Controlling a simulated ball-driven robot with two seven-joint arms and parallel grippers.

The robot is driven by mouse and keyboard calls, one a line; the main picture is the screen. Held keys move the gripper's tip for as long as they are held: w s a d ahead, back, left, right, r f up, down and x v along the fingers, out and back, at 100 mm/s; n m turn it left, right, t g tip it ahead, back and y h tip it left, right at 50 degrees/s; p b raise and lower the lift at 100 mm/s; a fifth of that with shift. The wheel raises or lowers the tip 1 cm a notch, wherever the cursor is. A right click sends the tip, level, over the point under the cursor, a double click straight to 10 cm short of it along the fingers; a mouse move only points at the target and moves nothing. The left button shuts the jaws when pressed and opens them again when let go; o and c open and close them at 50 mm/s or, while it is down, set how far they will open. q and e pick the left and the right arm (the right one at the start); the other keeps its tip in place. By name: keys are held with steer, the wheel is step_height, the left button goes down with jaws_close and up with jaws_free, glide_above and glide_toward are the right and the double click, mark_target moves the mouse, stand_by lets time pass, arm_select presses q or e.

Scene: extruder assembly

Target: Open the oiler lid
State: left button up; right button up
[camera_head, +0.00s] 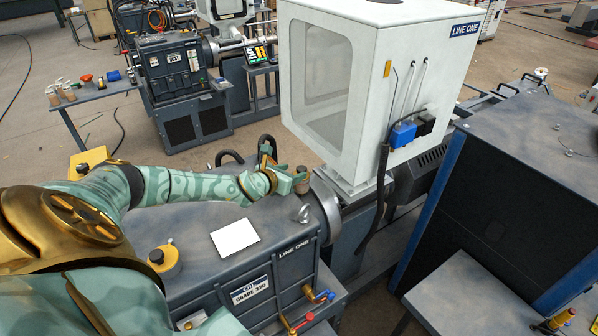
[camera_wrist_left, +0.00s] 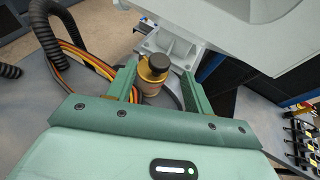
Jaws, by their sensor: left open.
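The oiler (camera_wrist_left: 151,90) is a small brass-coloured cup with a dark round lid (camera_wrist_left: 154,67). In the wrist view it stands upright between the two green fingers of my left gripper (camera_wrist_left: 158,78), which is open, with a gap visible beside the oiler. The lid looks closed. In the head view the oiler (camera_head: 302,184) is a small brown cylinder on top of the grey machine housing, and my left gripper (camera_head: 294,179) reaches it from the left, hiding part of it. My right gripper is not in view.
A metal lifting eye (camera_head: 304,214) and a white sheet (camera_head: 235,236) lie near the oiler on the housing. The large white enclosure (camera_head: 375,90) rises just right of the gripper. Black hoses (camera_wrist_left: 50,35) run at the left.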

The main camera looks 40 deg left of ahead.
mark_target(301, 169)
arm_select(q)
steer(key=b+x, duration=0.1)
steer(key=x, duration=0.3)
steer(key=shift+w+f, duration=0.2)
steer(key=shift+w, duration=0.1)
